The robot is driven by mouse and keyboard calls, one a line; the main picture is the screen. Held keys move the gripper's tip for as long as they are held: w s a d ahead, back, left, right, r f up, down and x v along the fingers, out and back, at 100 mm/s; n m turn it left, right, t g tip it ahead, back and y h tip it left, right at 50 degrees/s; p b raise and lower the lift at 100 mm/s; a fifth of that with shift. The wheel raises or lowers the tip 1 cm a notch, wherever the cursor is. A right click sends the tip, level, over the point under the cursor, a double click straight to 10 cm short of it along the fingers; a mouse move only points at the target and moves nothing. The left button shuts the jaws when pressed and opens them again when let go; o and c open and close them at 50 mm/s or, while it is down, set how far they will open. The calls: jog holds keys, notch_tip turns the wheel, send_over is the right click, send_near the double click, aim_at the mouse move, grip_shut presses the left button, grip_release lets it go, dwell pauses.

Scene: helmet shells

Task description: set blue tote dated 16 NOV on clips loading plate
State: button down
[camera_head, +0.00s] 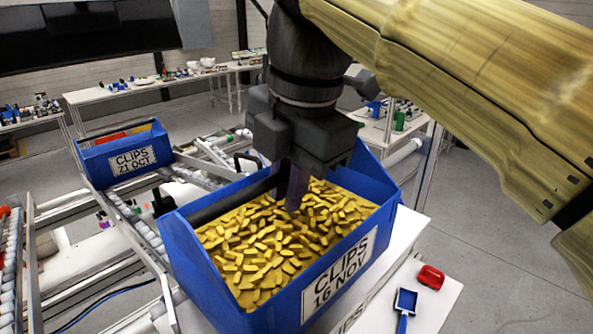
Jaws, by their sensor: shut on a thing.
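The blue tote (231,300) carries a white label reading CLIPS 16 NOV and is full of yellow clips. It is large in the middle of the view. My gripper (287,190) reaches down into it from above and is shut on its dark handle bar (232,200). A white surface (398,277) lies under the tote's right side, with the word CLIPS (352,317) partly hidden at its front, so it looks like the clips loading plate. I cannot tell whether the tote rests on it or hangs just above.
A second blue tote (126,157), labelled CLIPS 21 OCT, sits on the roller rack (140,225) at left. A blue scoop (404,304) and a red object (430,277) lie on the white surface at right. Benches with small items stand behind. Grey floor is open at right.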

jog(key=shift+f+b, duration=0.45)
jog(key=shift+f, duration=0.35)
jog(key=shift+f+b, duration=0.35)
jog(key=shift+f, duration=0.1)
jog(key=c, duration=1.4)
grip_release()
jog(key=shift+o, duration=0.2)
jog(key=shift+r, duration=0.1)
notch_tip(320, 180, up, 17)
jog(key=s+d+p, duration=0.2)
jog(key=p, duration=0.5)
jog(key=shift+d+p, duration=0.3)
jog(key=shift+p, duration=0.1)
